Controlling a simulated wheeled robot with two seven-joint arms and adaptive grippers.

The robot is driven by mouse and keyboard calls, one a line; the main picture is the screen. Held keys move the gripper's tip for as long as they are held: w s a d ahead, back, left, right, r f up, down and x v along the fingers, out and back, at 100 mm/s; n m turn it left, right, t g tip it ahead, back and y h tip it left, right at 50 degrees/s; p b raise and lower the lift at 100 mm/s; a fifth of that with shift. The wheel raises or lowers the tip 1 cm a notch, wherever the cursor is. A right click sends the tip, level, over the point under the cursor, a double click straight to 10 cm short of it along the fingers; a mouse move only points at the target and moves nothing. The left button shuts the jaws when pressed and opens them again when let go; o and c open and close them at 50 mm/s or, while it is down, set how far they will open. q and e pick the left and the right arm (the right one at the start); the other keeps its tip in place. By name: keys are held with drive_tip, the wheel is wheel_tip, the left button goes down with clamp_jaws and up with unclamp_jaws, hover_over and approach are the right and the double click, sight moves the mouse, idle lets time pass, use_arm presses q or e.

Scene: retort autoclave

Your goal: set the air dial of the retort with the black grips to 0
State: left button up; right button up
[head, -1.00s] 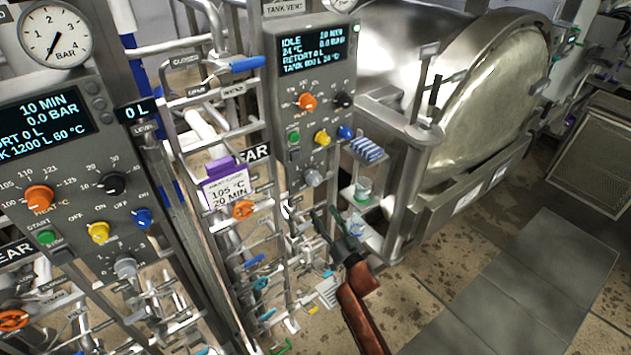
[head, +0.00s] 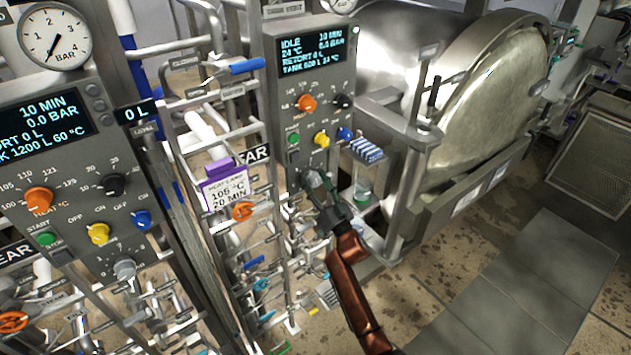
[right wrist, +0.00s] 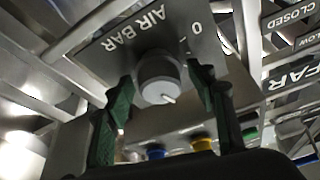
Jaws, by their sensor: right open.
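In the right wrist view, the grey air dial (right wrist: 157,72) sits on a panel marked AIR BAR (right wrist: 133,30). A 0 is printed beside the dial, and the dial's white mark points away from it, toward the picture's lower right. My right gripper (right wrist: 160,88) is open, its green fingers on either side of the dial; I cannot tell if they touch it. In the head view my right gripper (head: 316,184) covers that dial on the right-hand panel (head: 290,100). A black grip (head: 435,92) shows by the retort (head: 497,85) there. My left gripper is not in view.
A second panel (head: 75,200) on the left has its own grey dial (head: 124,270). Orange, black, yellow and blue knobs sit just above my right gripper. Pipes and a purple-topped card (head: 226,187) are to its left. A shelf holding a beaker (head: 362,192) stands to its right.

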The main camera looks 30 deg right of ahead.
drive_tip(key=shift+c, duration=0.2)
drive_tip(key=c, duration=1.1)
drive_tip(key=shift+n, duration=0.4)
drive_tip(key=n+y, duration=0.1)
drive_tip(key=n, duration=0.1)
drive_tip(key=n+y, duration=0.2)
drive_tip(key=n, duration=0.1)
drive_tip(key=shift+n+y+b, duration=0.3)
drive_tip(key=shift+b, duration=0.05)
drive_tip(key=n+y, duration=0.1)
drive_tip(key=n, duration=0.2)
drive_tip(key=n+g+y, duration=0.1)
drive_tip(key=n+y, duration=0.1)
drive_tip(key=n, duration=0.1)
drive_tip(key=n+g+y, duration=0.1)
drive_tip(key=n, duration=0.2)
drive_tip(key=n+g+y, duration=0.1)
drive_tip(key=n, duration=0.2)
drive_tip(key=shift+a+n+g+y, duration=0.15)
drive_tip(key=shift+n+g, duration=0.4)
drive_tip(key=shift+n, duration=0.85)
drive_tip(key=shift+d+n+g+y, duration=0.15)
drive_tip(key=shift+n+g, duration=0.4)
drive_tip(key=shift+n, duration=0.85)
drive_tip(key=shift+a+f, duration=0.1)
